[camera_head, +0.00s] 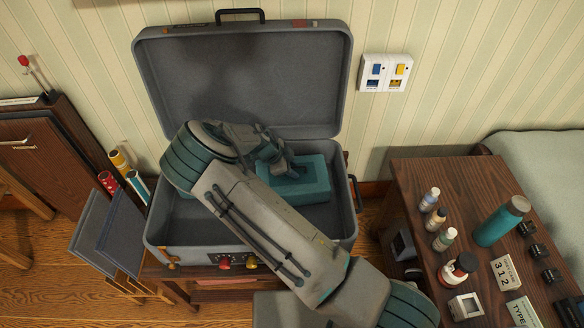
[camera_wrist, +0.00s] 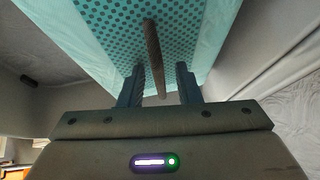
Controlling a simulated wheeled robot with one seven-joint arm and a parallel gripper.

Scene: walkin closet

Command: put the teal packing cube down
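The teal packing cube (camera_head: 307,186) is inside the open grey suitcase (camera_head: 160,226), toward the back right. Its dotted mesh face and brown strap handle (camera_wrist: 153,55) show in the wrist view, where the cube (camera_wrist: 85,25) fills the top. My gripper (camera_head: 284,172) is at the cube's top. In the wrist view, my gripper's two fingers (camera_wrist: 160,82) stand apart on either side of the strap, with gaps visible beside it. Whether the cube's underside touches the suitcase floor cannot be told.
The suitcase lid (camera_head: 245,85) stands up against the striped wall. A wooden table (camera_head: 415,185) at the right holds several small bottles and a teal flask (camera_head: 500,222). Grey-blue folders (camera_head: 108,235) and rolled tubes stand close to the suitcase's left.

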